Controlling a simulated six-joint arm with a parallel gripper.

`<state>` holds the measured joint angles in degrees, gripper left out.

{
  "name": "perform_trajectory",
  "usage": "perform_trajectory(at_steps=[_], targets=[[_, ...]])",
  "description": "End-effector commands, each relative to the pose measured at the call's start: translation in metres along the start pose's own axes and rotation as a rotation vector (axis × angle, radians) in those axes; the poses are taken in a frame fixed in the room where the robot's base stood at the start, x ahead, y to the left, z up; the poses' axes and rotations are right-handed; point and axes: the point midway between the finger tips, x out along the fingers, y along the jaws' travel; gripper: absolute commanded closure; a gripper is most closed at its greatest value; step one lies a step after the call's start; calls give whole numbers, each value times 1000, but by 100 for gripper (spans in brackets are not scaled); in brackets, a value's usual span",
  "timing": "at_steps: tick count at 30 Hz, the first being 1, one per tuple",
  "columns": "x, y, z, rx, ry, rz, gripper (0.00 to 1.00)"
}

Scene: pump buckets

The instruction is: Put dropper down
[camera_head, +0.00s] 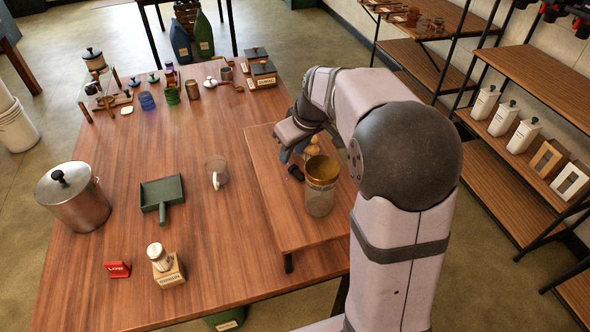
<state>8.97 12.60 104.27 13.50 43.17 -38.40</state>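My arm reaches over the raised wooden board (270,195) on the right of the table. My gripper (290,154) points down at the board's far part, and its fingers are mostly hidden and too small to read. A small dark piece (296,172) shows just below it, perhaps the dropper; I cannot tell whether it is held or rests on the board. A glass jar with a brass-coloured top (320,187) stands on the board, close to the right of the dark piece. A small yellowish object (312,148) shows behind the jar.
A clear mug (216,173) stands left of the board. A green dustpan (162,195), a steel pot (74,197), a red label block (117,269) and a shaker on a wooden block (168,272) stand further left. Several small jars line the far edge.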

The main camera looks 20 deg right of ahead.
Motion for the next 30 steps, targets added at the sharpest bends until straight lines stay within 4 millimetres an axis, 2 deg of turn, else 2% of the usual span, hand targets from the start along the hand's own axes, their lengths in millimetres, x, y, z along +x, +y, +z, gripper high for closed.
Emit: perform_trajectory(at_steps=[9,13,20,24,30], targets=[[38,-3,-1,1,-4,-2,72],[45,-3,-1,0,-2,-1,72],[46,-3,-1,0,-1,0,72],[46,-3,-1,0,-1,0,100],[46,-3,-1,0,0,0,100]])
